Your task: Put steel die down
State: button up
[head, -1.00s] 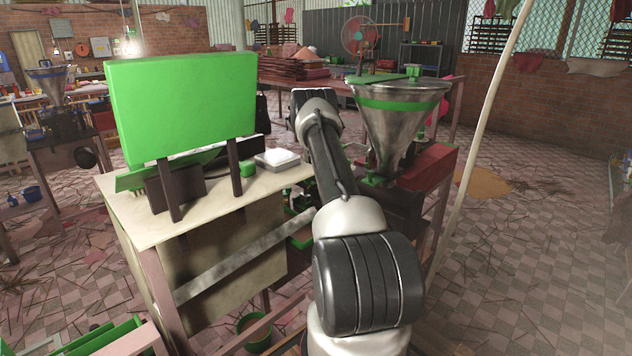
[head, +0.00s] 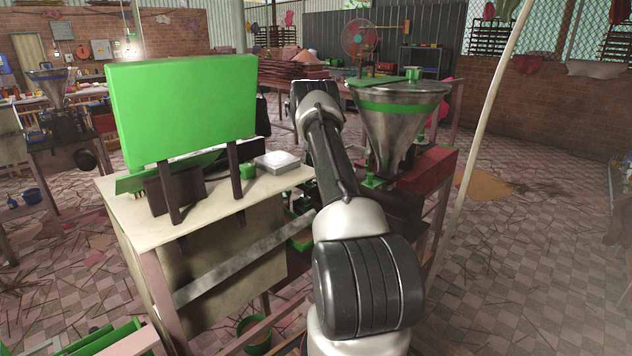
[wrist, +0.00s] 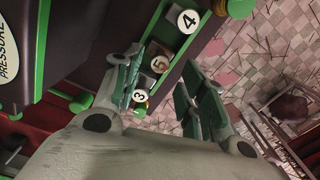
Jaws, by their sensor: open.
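My gripper (wrist: 168,78) is open in the wrist view, with its two green-grey fingers apart and nothing visible between them. It hangs over a green-edged tray (wrist: 176,76) with round white number labels 3, 4 and 5. The fingers cover part of this tray. I cannot clearly make out a steel die; a small brownish shape by label 5 is too small to identify. In the head view my arm hides the gripper and whatever is below it.
A steel hopper (head: 397,125) with a green band stands right of my arm. A green panel (head: 185,108) stands on the pale worktable (head: 130,212) at left, with a small white-topped box (head: 277,160) near its edge. Dark machine housing fills the wrist view's left side.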

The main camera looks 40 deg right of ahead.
jog(key=s+a+r+n, duration=0.1)
jog(key=a+r, duration=0.3)
jog(key=r, duration=0.3)
jog(key=s+a+r+n+t, duration=0.1)
jog(key=a+r, duration=0.4)
jog(key=r, duration=0.3)
jog(key=s+a+r+n, duration=0.1)
jog(key=a+r+n, duration=0.1)
jog(key=a+r, duration=0.35)
jog(key=s+a+r+n+t, duration=0.1)
jog(key=s+a+r+n, duration=0.2)
jog(key=s+a+r, duration=0.7)
jog(key=s+a+r+n+t, duration=0.1)
jog(key=s+a+n, duration=0.1)
jog(key=s+a, duration=0.4)
jog(key=s+a+n, duration=0.1)
jog(key=s+a, duration=0.2)
jog(key=s, duration=0.5)
jog(key=s+a+f+n, duration=0.2)
jog(key=s+f, duration=0.2)
jog(key=s, duration=0.3)
jog(key=s+a+f+n+t, duration=0.1)
jog(key=s+a+f+n, duration=0.1)
jog(key=s, duration=0.5)
jog(key=shift+s+a+f, duration=0.2)
jog(key=shift+a+f, duration=0.4)
jog(key=shift+f, duration=0.25)
jog(key=shift+s, duration=0.1)
